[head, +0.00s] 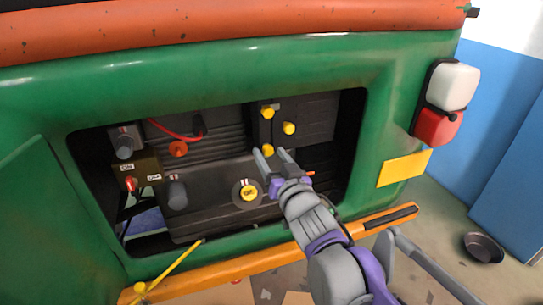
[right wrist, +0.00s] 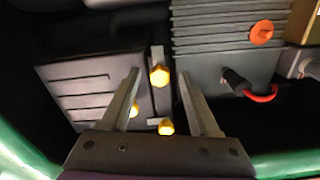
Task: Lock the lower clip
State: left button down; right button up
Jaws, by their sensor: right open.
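The lower clip shows as a yellow knob (head: 267,150) at the bottom of a dark vertical bar beside the black ribbed box (head: 315,118). An upper yellow knob (head: 268,112) is above it, and another yellow knob (head: 289,128) is to the right. My right gripper (head: 269,153) is open, its fingertips on either side of the lower knob. The right wrist view, turned about upside down, shows the lower knob (right wrist: 159,76) between the fingertips (right wrist: 158,74), with gaps on both sides. I cannot tell how deep the tips reach. My left gripper is not in view.
The green body (head: 240,60) frames the opening closely. Inside are a red cable (head: 170,130), a switch panel (head: 137,175) and a round yellow-centred knob (head: 248,193). An orange bumper (head: 250,262) runs below. A dark bowl (head: 484,248) is on the floor at right.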

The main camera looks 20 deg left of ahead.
jog(key=shift+c, duration=0.4)
grip_shut()
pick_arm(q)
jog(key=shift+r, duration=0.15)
pick_arm(e)
jog(key=n+p, duration=0.2)
jog(key=n, duration=0.2)
jog(key=shift+r+n, duration=0.1)
jog(key=shift+n, duration=0.2)
jog(key=n+p, duration=0.2)
jog(key=n, duration=0.2)
jog(key=shift+n, duration=0.3)
jog(key=n+p, duration=0.2)
jog(key=n, duration=0.2)
jog(key=shift+p, duration=0.35)
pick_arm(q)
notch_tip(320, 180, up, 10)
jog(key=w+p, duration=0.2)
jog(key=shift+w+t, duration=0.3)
pick_arm(e)
jog(key=shift+n, duration=2.3)
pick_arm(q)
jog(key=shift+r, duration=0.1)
